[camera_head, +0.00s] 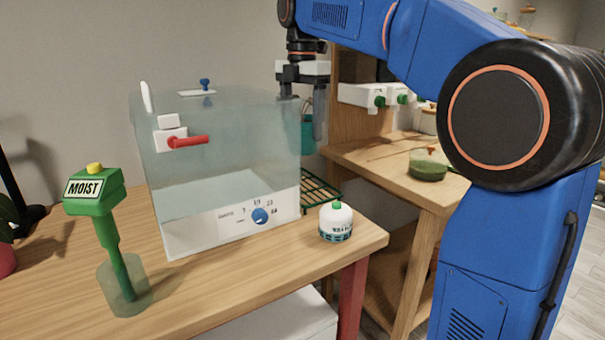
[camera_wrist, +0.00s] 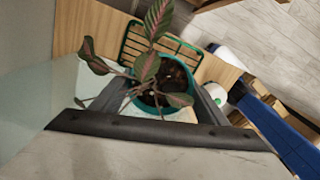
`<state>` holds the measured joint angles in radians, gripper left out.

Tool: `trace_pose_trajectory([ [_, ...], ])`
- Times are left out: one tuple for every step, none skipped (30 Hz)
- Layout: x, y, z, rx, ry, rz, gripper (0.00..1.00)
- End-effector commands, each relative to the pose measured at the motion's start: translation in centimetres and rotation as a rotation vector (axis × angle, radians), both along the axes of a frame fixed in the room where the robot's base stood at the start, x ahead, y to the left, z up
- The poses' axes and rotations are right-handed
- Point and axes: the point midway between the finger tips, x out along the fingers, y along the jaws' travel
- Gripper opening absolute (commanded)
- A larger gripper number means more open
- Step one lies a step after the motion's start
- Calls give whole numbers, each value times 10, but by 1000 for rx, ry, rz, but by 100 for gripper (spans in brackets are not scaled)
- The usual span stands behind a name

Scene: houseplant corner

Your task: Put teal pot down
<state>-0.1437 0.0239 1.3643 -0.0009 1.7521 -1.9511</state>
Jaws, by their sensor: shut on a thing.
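My gripper (camera_head: 304,112) points down behind the right side of the clear box and is shut on the teal pot (camera_head: 307,138). In the head view the pot is partly hidden by the box and a finger. In the wrist view the teal pot (camera_wrist: 150,108) sits between the two fingers of my gripper (camera_wrist: 160,103). It holds dark soil and a plant (camera_wrist: 147,66) with dark green, pink-veined leaves. The pot appears held above the table, with a green wire rack (camera_head: 322,188) lower down. The rack also shows beyond the pot in the wrist view (camera_wrist: 193,57).
A clear box (camera_head: 222,130) with a dial and red handle stands close left of my gripper. A small white bottle (camera_head: 336,226) stands near the table's right edge. A green MOIST meter (camera_head: 110,225) stands at left. A second wooden table (camera_head: 385,160) is at right.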

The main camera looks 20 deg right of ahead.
Motion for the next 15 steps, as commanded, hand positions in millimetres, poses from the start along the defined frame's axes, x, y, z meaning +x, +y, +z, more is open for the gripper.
trace_pose_trajectory([
  [-1, 0, -9, -1, 3, 0, 37],
  [-2, 0, -14, 0, 2, 0, 37],
  [-1, 0, -21, 0, 2, 0, 37],
  [-1, 0, -25, 0, 2, 0, 37],
  [-1, 0, -30, 0, 2, 0, 37],
  [-1, 0, -35, 0, 2, 0, 37],
  [-1, 0, -38, 0, 2, 0, 37],
  [-1, 0, -41, 0, 2, 0, 37],
  [0, 0, -43, 0, 1, -1, 37],
  [0, 0, -44, 0, 0, 0, 37],
  [0, 0, -45, 0, 0, -1, 37],
  [0, 0, -48, 0, 1, -1, 37],
  [0, 0, -50, 0, 1, -1, 37],
  [0, 0, -52, 0, 2, -1, 37],
  [-1, -1, -56, 0, 2, -1, 37],
])
